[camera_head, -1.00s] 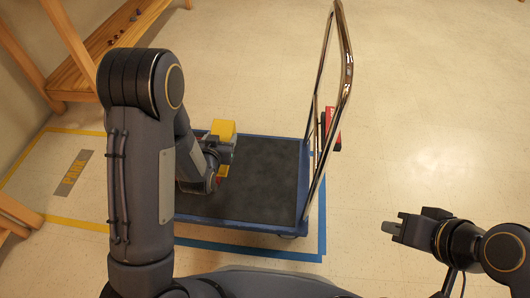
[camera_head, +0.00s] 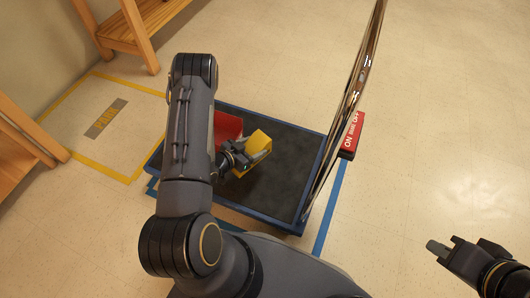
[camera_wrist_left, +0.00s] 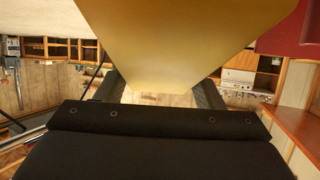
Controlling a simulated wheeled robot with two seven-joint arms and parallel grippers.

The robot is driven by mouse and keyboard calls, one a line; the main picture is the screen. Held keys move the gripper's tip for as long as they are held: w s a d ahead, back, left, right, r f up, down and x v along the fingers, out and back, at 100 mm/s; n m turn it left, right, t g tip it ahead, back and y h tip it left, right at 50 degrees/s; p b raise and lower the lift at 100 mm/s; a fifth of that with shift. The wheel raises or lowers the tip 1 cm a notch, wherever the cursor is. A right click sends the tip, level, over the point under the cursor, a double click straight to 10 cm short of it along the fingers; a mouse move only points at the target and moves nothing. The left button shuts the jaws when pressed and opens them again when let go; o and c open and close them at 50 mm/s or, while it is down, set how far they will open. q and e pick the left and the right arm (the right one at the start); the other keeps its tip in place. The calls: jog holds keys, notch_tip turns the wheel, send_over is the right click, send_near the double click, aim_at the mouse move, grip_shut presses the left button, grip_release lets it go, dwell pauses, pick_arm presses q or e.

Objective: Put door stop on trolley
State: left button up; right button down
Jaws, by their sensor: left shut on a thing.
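The door stop looks to be the yellow wedge-shaped block (camera_head: 258,142). My left gripper (camera_head: 240,157) is shut on it over the trolley. The yellow block also fills the upper middle of the left wrist view (camera_wrist_left: 190,40), between the fingers. The trolley (camera_head: 286,180) has a dark deck with a blue rim and a tall chrome handle (camera_head: 352,92) on its right. I cannot tell whether the block touches the deck. My right gripper (camera_head: 442,247) is at the lower right, away from the trolley; its finger gap is not clear.
A red object (camera_head: 228,126) is on the trolley beside the yellow block, partly hidden by my left arm. Wooden benches (camera_head: 135,30) stand at the left. Open floor lies to the right.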

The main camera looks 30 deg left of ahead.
pick_arm(q)
jog(key=x, duration=0.2)
jog(key=b+x, duration=0.1)
jog(key=x, duration=0.2)
jog(key=shift+s+d+f, duration=0.2)
jog(key=shift+s+d, duration=0.05)
jog(key=shift+d, duration=0.15)
jog(key=w+f+b, duration=0.1)
jog(key=w+d+f+b, duration=0.1)
jog(key=f, duration=0.1)
jog(key=w+d+f+b, duration=0.1)
jog(key=f, duration=0.1)
jog(key=shift+w, duration=0.35)
jog(key=shift+w+f+b, duration=0.2)
jog(key=shift+f+b, duration=0.5)
jog(key=shift+f, duration=1)
jog(key=shift+f, duration=0.15)
jog(key=o, duration=1.3)
jog(key=shift+o, duration=0.2)
